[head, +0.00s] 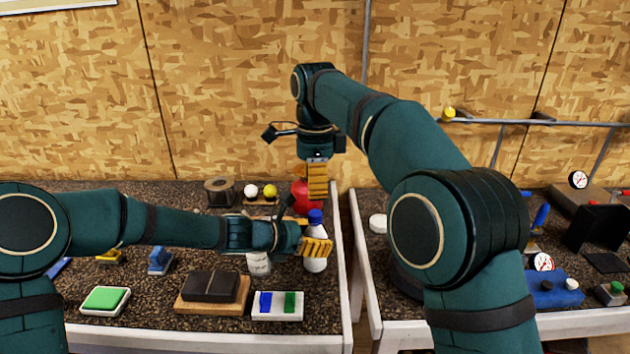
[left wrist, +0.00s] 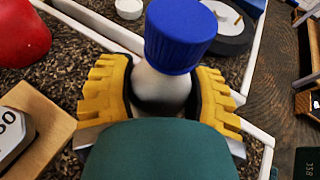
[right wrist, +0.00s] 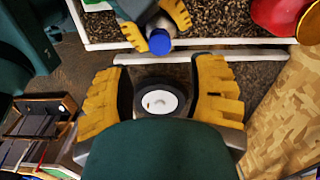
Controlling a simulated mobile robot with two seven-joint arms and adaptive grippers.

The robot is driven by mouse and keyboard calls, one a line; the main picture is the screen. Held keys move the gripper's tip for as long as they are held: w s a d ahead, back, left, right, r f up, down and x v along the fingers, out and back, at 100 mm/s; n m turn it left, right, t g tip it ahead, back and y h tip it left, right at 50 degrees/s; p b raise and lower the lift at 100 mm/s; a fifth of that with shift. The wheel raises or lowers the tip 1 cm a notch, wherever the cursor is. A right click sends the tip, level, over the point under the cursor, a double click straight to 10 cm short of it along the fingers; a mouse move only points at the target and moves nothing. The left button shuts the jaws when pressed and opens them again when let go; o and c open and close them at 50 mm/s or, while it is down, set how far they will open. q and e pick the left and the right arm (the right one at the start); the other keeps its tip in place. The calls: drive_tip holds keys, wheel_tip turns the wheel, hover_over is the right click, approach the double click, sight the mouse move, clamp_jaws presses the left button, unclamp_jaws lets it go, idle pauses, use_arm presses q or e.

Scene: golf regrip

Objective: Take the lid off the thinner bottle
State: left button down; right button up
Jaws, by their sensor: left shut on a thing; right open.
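A slim white bottle (head: 316,265) with a blue lid (head: 315,216) stands near the right edge of the left table. The lid is on the bottle. My left gripper (head: 316,248) is shut around the bottle below the lid; the left wrist view shows the white neck (left wrist: 160,88) between its yellow fingers and the blue lid (left wrist: 180,38) above them. My right gripper (head: 317,182) is open and empty, above and behind the bottle. In the right wrist view the lid (right wrist: 160,42) lies beyond its fingertips. A white container (head: 258,263) is partly hidden behind my left gripper.
A red object (head: 300,196) is close behind the bottle. A block on a wooden board (head: 212,288) and a white tray with blue and green pieces (head: 277,312) lie in front. A narrow gap separates this table from the right one, where a white disc (head: 378,223) lies.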

sight(315, 213)
drive_tip(key=shift+r+m, duration=0.1)
drive_tip(key=shift+m, duration=0.5)
drive_tip(key=shift+f, duration=3.9)
drive_tip(key=shift+o, duration=0.2)
clamp_jaws()
drive_tip(key=n, duration=0.6)
drive_tip(key=shift+n, duration=0.4)
drive_tip(key=n, duration=0.6)
